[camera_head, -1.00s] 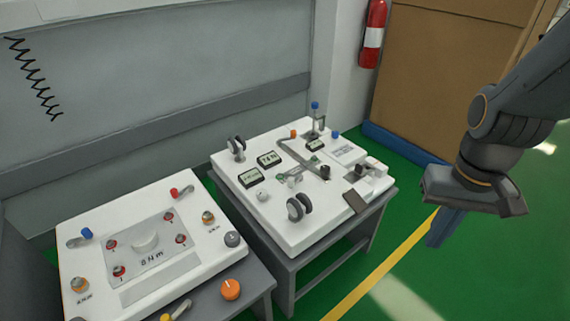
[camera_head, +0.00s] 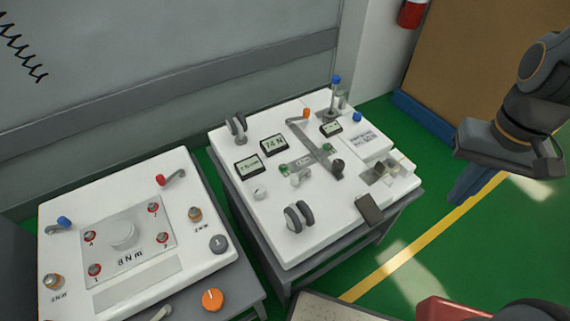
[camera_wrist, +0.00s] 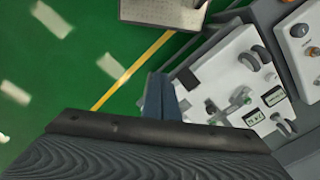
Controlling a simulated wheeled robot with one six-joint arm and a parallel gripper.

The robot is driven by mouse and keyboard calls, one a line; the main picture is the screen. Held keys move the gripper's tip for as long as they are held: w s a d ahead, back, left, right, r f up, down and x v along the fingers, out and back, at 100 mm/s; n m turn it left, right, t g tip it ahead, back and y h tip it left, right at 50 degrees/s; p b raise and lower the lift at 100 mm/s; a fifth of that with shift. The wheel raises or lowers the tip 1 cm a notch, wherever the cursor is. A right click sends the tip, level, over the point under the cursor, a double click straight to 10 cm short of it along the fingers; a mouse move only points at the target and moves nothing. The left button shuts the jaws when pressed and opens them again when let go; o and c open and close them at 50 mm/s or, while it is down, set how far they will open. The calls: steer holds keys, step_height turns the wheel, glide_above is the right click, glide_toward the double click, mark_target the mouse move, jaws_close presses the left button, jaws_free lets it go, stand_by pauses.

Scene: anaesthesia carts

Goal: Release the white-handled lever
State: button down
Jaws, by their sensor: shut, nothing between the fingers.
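No lever with a plainly white handle can be told apart for sure. On the right white panel (camera_head: 285,235), a small pale block (camera_head: 396,167) sits by a metal fitting near the right edge.
A left white panel (camera_head: 65,195) carries red- and blue-ended levers and knobs. A speckled surface (camera_head: 335,310) and a red object (camera_head: 450,310) are at the bottom. A brown board (camera_head: 475,60) stands at the back right. Green floor is open right of the panels.

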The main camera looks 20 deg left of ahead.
steer(key=w+a+f+n+h+b, duration=0.1)
steer(key=w+a+f+n, duration=0.1)
steer(key=w+a+n, duration=0.6)
steer(key=w+a+f+n+b, duration=0.15)
steer(key=w+a, duration=0.25)
steer(key=a, duration=0.9)
steer(key=s+a+f+n+h, duration=0.1)
steer(key=a+f+n, duration=0.2)
steer(key=a, duration=0.9)
steer(key=s+a+f+n+b, duration=0.1)
steer(key=a+f+n, duration=0.3)
steer(key=a, duration=0.7)
steer(key=shift+s+a+n+h, duration=0.35)
steer(key=shift+s+h, duration=0.05)
